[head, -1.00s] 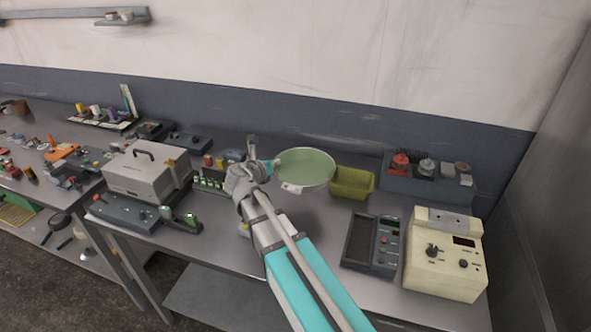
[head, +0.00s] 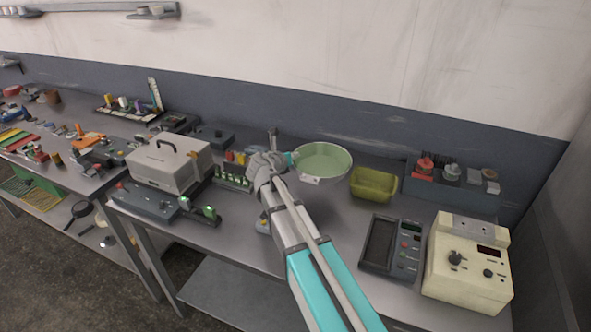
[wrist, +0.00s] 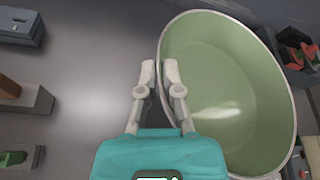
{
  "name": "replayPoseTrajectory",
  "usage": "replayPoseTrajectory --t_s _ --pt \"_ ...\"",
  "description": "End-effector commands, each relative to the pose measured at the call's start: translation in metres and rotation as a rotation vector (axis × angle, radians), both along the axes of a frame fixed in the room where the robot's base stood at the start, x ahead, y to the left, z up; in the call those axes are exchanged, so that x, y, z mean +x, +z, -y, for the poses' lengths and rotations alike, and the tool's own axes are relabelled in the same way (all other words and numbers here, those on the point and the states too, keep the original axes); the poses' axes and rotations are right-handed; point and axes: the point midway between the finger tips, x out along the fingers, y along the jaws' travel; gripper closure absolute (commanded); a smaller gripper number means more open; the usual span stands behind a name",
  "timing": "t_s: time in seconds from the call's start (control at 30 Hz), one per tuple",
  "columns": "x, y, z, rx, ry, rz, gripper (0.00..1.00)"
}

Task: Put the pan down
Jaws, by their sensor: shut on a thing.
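The pan (head: 324,158) has a pale green inside and a light rim. In the head view it is at the far end of my arm, over the back middle of the metal workbench (head: 262,299). In the wrist view the pan (wrist: 222,85) fills the right side, tilted, with its opening facing the camera. My gripper (wrist: 161,72) is shut on the pan's left rim, with one finger on each side of the wall. In the head view my gripper (head: 288,158) shows at the pan's left edge. I cannot tell whether the pan's underside touches the bench.
A yellow-green bin (head: 373,185) stands close right of the pan. A cream device (head: 467,268) and a dark meter (head: 391,247) are at the right front. A grey case (head: 168,163) is at the left. Some bare bench lies right of my arm.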

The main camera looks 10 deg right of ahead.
Motion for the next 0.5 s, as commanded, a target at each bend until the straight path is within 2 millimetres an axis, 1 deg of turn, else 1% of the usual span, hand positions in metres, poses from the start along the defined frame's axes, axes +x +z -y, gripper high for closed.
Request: replayPoseTrajectory --t_s 0.03,0.23,0.37,0.5 --pt "0.013 -0.008 0.001 -0.002 0.0 0.0 1.0" --pt "0.047 -0.023 0.007 -0.003 -0.002 -0.001 1.0" --pt "0.054 -0.037 0.008 -0.002 -0.001 -0.001 1.0" --pt "0.065 -0.05 0.01 -0.002 -0.001 0.0 1.0"
